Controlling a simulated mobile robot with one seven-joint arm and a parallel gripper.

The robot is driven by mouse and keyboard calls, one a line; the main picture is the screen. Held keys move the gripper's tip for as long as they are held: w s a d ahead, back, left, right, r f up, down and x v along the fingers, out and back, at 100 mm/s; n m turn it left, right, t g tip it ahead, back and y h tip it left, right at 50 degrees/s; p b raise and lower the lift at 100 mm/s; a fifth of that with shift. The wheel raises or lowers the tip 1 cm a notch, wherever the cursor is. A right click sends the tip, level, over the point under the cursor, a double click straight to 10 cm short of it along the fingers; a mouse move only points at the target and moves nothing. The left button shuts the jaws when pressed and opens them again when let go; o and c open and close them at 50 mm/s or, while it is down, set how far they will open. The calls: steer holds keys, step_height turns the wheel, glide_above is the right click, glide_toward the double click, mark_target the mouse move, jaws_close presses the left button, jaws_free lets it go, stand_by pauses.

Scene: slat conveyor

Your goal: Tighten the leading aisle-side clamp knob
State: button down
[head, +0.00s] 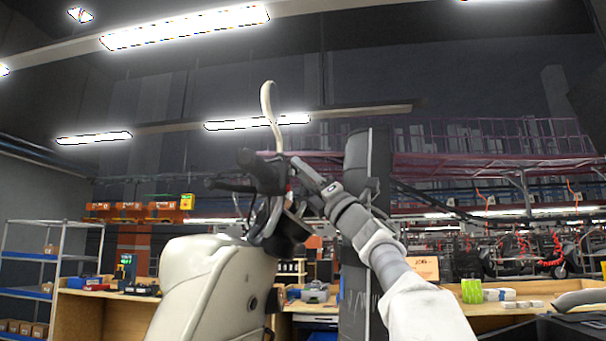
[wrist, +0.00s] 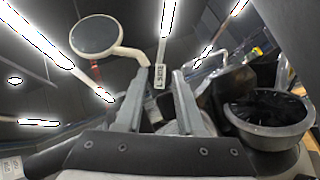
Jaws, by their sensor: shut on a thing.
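A cream scooter (head: 205,290) stands upright left of centre in the head view, with dark handlebars (head: 262,172) and a mirror on a pale stalk (head: 268,105). My gripper (head: 302,170) is at the handlebar, close to the base of that stalk. In the wrist view its two fingers (wrist: 159,76) stand a little apart and are shut on a part between them that I cannot clearly make out. A round mirror (wrist: 95,35) and a small lettered tag (wrist: 159,77) show beyond the fingers. I cannot pick out a clamp knob in either view.
A dark round cup-like part with a grey rim (wrist: 270,118) is close to the right of my fingers. A tall dark panel (head: 366,160) stands just behind my arm. Wooden benches (head: 95,312) and a shelf rack (head: 50,262) lie beyond. The space above the handlebar looks mostly open.

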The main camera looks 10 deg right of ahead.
steer(key=c, duration=0.5)
jaws_free()
steer(key=b+v, duration=0.4)
steer(key=v, duration=1.3)
steer(key=shift+f, duration=0.25)
